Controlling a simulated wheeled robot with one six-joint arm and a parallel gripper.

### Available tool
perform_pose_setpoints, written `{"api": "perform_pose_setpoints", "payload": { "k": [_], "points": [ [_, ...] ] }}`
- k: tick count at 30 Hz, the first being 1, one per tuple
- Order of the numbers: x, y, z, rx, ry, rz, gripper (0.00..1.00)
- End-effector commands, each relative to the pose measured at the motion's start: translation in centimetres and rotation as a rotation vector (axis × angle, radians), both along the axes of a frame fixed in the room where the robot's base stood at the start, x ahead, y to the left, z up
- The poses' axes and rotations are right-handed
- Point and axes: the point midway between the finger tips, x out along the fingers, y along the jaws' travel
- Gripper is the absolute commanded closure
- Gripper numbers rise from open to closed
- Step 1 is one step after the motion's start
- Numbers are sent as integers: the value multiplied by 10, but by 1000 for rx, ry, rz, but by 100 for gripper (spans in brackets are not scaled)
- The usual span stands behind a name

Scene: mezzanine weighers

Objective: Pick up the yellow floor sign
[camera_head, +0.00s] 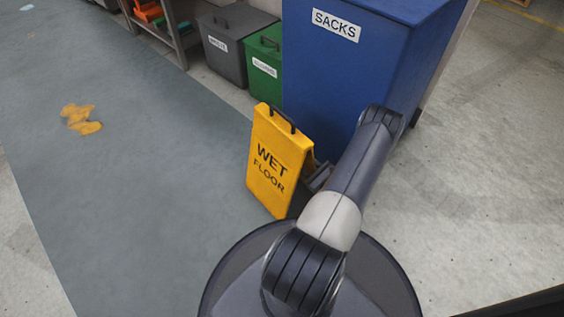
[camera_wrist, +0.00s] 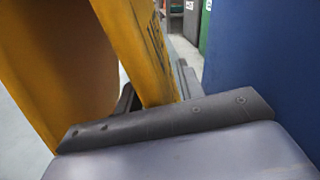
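The yellow floor sign (camera_head: 277,163), lettered "WET FLOOR", stands upright as an A-frame on the floor against the front of the blue sacks bin. It has a dark handle at its top. My gripper (camera_head: 318,178) is low at the sign's right side, mostly hidden behind my arm. In the wrist view, a yellow panel of the sign (camera_wrist: 135,45) runs down between the dark fingers of my gripper (camera_wrist: 157,95). Another yellow panel fills the left of that view. The fingers look close to the panel, but whether they press on it is not clear.
The blue bin (camera_head: 330,80) labelled "SACKS" stands directly behind the sign. Green (camera_head: 264,60) and grey (camera_head: 228,45) bins and a shelf (camera_head: 165,25) line the back. A yellow-orange spill (camera_head: 82,120) lies on the grey-green walkway at left. Concrete floor is open at right.

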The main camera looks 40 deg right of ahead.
Motion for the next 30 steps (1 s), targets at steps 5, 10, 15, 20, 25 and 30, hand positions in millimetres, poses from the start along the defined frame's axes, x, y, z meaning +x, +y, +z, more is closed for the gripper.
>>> {"api": "perform_pose_setpoints", "payload": {
  "k": [5, 10, 15, 20, 25, 30],
  "points": [
    [1, 0, 1, 0, 0, -1, 64],
    [1, 0, 0, 0, 0, -1, 72],
    [1, 0, 0, 0, 1, -1, 86],
    [1, 0, 0, 0, 1, -1, 99],
    [1, 0, 0, 0, 1, -1, 100],
    [1, 0, 0, 0, 1, -1, 100]
  ]
}}
